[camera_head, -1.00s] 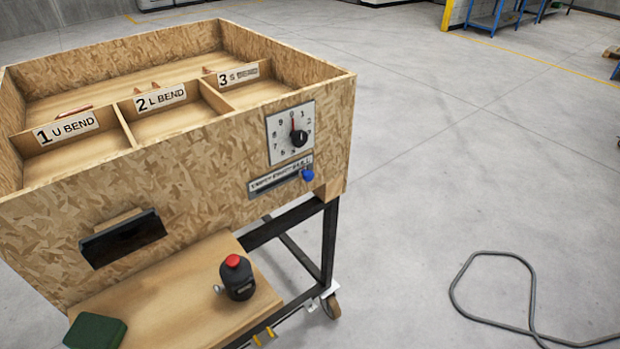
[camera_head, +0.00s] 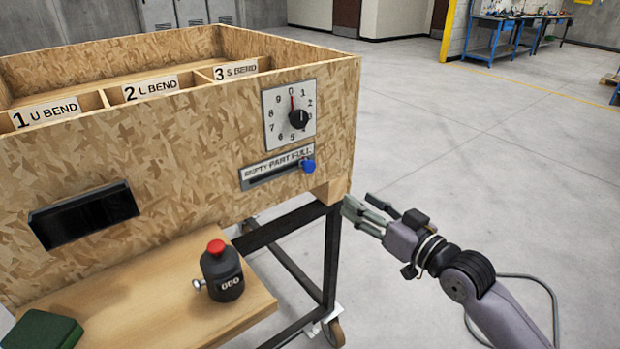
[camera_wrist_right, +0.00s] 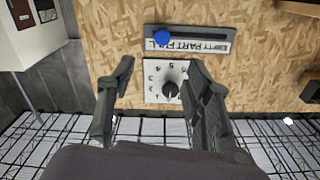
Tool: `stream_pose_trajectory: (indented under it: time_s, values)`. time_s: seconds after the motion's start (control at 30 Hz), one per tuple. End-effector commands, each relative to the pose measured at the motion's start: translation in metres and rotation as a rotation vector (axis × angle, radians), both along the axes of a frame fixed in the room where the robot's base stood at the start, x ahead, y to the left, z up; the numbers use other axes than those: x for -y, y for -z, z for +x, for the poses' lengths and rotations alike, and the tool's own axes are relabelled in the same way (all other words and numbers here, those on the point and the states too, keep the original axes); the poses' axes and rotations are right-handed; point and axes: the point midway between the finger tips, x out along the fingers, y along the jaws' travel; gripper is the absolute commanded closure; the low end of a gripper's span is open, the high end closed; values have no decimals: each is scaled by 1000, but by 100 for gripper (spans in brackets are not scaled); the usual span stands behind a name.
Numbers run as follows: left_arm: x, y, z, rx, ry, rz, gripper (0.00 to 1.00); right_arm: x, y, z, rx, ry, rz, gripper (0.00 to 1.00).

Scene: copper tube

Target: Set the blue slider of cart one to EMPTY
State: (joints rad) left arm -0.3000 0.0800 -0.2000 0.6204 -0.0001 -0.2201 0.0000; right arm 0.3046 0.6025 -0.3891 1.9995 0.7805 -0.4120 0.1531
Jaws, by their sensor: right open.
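The blue slider (camera_head: 308,166) sits at the right end of its slot, at the FULL end of the label plate (camera_head: 262,172) on the cart's wooden front. EMPTY is at the plate's left end. In the right wrist view, turned over, the blue slider (camera_wrist_right: 161,36) is at the left of the slot, beyond the fingertips. My right gripper (camera_head: 362,212) is open and empty, to the right of and below the slider, near the cart's corner, and apart from it. It also shows open in the right wrist view (camera_wrist_right: 162,70). My left gripper is not in view.
A dial (camera_head: 290,115) with a black knob is above the slider. A black counter with a red button (camera_head: 221,270) stands on the wooden shelf (camera_head: 140,310), near a green block (camera_head: 42,331). A dark slot (camera_head: 84,215) is at left. Floor right of the cart is open, with a cable.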

Motion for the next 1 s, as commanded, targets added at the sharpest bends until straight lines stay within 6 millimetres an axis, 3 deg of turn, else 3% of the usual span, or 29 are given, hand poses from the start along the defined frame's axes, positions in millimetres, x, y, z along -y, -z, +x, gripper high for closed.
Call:
stream_pose_trajectory:
  time_s: [0.17, 0.7, 1.0]
  values:
    - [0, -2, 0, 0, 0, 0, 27, -10, -7, 8, 8, -9, 7, 54]
    - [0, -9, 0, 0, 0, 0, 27, -76, -6, 100, 8, -7, 4, 54]
    - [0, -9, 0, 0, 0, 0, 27, -100, -6, 133, 8, -8, 4, 54]
